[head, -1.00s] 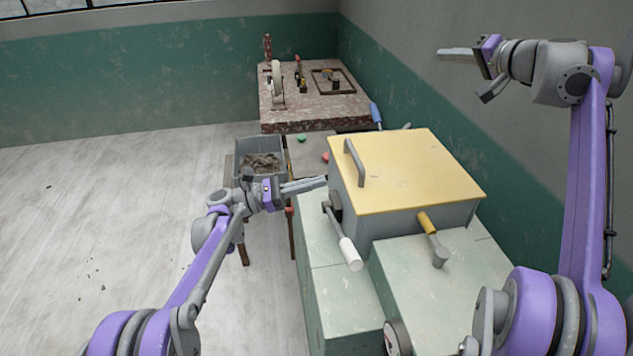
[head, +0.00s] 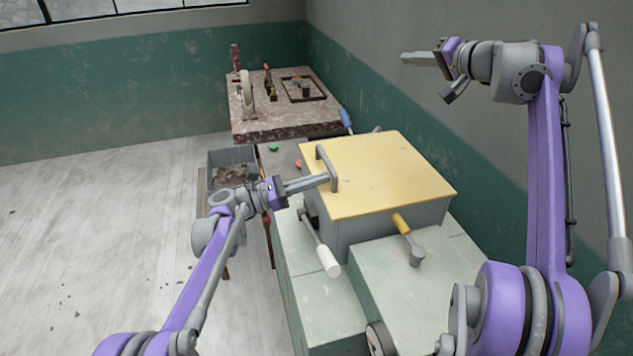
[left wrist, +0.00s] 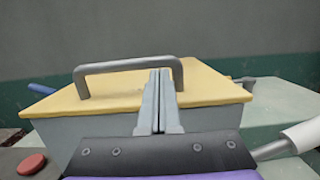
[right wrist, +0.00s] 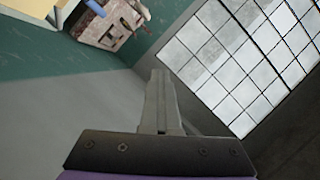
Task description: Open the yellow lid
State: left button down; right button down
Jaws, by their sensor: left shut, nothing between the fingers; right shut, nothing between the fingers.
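The yellow lid (head: 385,175) lies flat and closed on a grey box (head: 385,222) on the green machine. A grey bar handle (head: 332,168) stands along its left edge. The handle also shows in the left wrist view (left wrist: 125,66), with the lid (left wrist: 205,85) behind it. My left gripper (head: 326,179) is shut and empty, its fingertips at the handle, overlapping its near post in the head view. In the left wrist view the fingertips (left wrist: 159,72) are near the right end of the handle; I cannot tell if they touch. My right gripper (head: 404,58) is shut and empty, raised high at the right.
A grey bin of trimmings (head: 232,157) and a stone-topped table (head: 285,122) stand behind. Open floor lies at left.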

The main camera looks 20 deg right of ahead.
pick_arm(q)
jog(key=shift+r, duration=0.75)
pick_arm(e)
jog(key=c, duration=1.6)
grip_release()
jog(key=c, duration=0.8)
grip_release()
jog(key=shift+s, duration=0.1)
